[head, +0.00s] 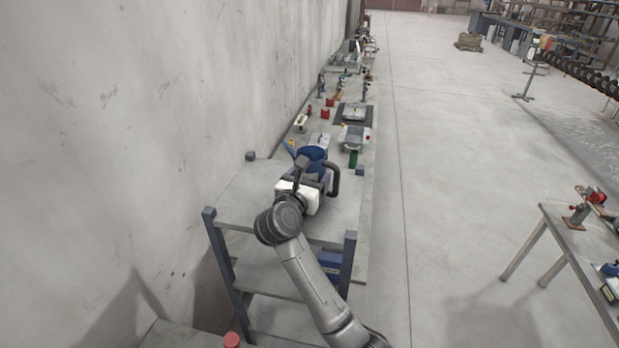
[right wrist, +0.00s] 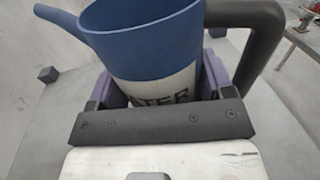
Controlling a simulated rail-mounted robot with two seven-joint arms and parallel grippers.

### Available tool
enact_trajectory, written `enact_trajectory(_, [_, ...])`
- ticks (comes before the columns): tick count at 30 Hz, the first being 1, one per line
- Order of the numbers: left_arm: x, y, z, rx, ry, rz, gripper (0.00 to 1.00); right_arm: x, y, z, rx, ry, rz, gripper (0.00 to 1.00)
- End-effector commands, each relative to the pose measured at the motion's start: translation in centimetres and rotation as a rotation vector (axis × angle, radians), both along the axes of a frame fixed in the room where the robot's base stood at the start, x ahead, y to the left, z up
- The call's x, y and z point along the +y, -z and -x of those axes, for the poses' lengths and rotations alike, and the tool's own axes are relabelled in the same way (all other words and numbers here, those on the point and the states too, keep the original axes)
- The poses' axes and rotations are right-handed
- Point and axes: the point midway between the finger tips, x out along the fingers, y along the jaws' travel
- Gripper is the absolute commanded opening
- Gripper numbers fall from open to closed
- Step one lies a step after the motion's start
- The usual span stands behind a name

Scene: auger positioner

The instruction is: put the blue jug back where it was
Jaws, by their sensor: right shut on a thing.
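The blue jug (head: 312,154) has a white lower band with dark lettering, a spout on the left and a dark handle on the right. It also shows in the right wrist view (right wrist: 140,45), upright between the fingers. My right gripper (head: 312,178) is shut on the jug's body, over the top shelf of a grey rack (head: 245,195). The jug's base is hidden behind the gripper, so I cannot tell whether it touches the shelf. My left gripper is not in view.
A small dark block (head: 250,156) sits at the shelf's back left corner, and another block (head: 360,170) at the right. A long bench with tools and red items (head: 330,102) runs behind. A wall stands close on the left. Open floor lies to the right.

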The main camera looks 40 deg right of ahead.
Motion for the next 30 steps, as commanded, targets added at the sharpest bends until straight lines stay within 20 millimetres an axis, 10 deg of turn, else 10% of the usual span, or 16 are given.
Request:
enact_trajectory(9, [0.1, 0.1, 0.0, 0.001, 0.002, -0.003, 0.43, 0.0, 0.1, 0.0, 0.000, 0.000, -0.001, 1.00])
enact_trajectory(19, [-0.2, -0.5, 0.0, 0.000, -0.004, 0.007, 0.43, 0.0, -0.5, 0.0, 0.000, 0.001, 0.000, 1.00])
enact_trajectory(30, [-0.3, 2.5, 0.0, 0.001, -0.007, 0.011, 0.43, 5.8, 0.1, 3.1, -0.002, -0.003, -0.005, 1.00])
